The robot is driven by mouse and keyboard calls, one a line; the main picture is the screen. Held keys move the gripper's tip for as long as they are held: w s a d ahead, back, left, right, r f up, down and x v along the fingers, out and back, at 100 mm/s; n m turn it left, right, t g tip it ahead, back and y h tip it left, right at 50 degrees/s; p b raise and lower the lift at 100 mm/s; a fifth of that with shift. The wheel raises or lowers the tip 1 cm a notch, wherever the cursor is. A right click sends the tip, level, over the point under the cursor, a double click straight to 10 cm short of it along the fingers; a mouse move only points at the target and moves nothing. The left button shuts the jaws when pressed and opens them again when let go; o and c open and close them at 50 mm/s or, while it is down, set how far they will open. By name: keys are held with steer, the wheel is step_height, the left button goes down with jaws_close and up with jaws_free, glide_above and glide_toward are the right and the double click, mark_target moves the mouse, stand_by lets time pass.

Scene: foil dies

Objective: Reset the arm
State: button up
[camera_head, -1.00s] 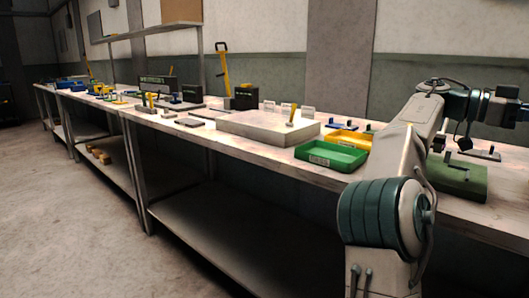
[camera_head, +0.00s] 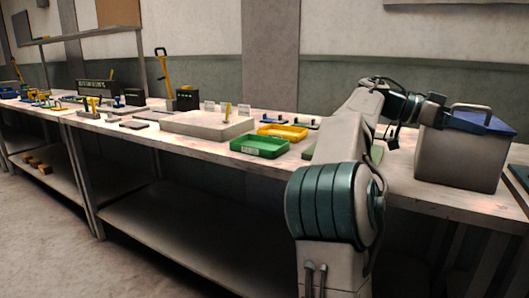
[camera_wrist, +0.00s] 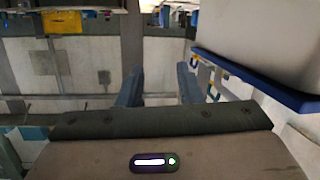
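My arm rises at the right of the head view, and its wrist end (camera_head: 430,108) is in front of a grey box. My gripper's fingers are not clearly visible there. In the wrist view my gripper (camera_wrist: 158,82) shows two dark fingers spread apart, with nothing between them. The scene appears upside down in that view.
The grey box (camera_head: 455,160) with a blue lid (camera_head: 482,123) and handle stands close to my wrist. The bench also holds a green tray (camera_head: 259,147), a yellow tray (camera_head: 283,132) and a pale slab (camera_head: 195,126). Open floor (camera_head: 45,225) lies at left.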

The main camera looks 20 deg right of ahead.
steer(key=w+a+f+n+t+y+p, duration=0.25)
steer(key=a+n+t+p, duration=0.25)
steer(key=a+n+p, duration=0.3)
steer(key=w+a+f+n+t+y+p, duration=0.2)
steer(key=a+n+t+y+p, duration=0.25)
steer(key=a+n+p, duration=0.4)
steer(key=s+a+n+t+y+p, duration=0.2)
steer(key=s+a+n+p, duration=0.2)
steer(key=a, duration=0.9)
steer(key=s+a+r+n+t+y+p, duration=0.1)
steer(key=s+a+n+p, duration=0.3)
steer(key=a+p, duration=0.5)
steer(key=s+a+y, duration=0.1)
steer(key=a, duration=0.3)
steer(key=shift+s+a+r+t+y, duration=0.15)
steer(key=shift+s+a+t+y, duration=0.15)
steer(key=shift+a+t, duration=0.05)
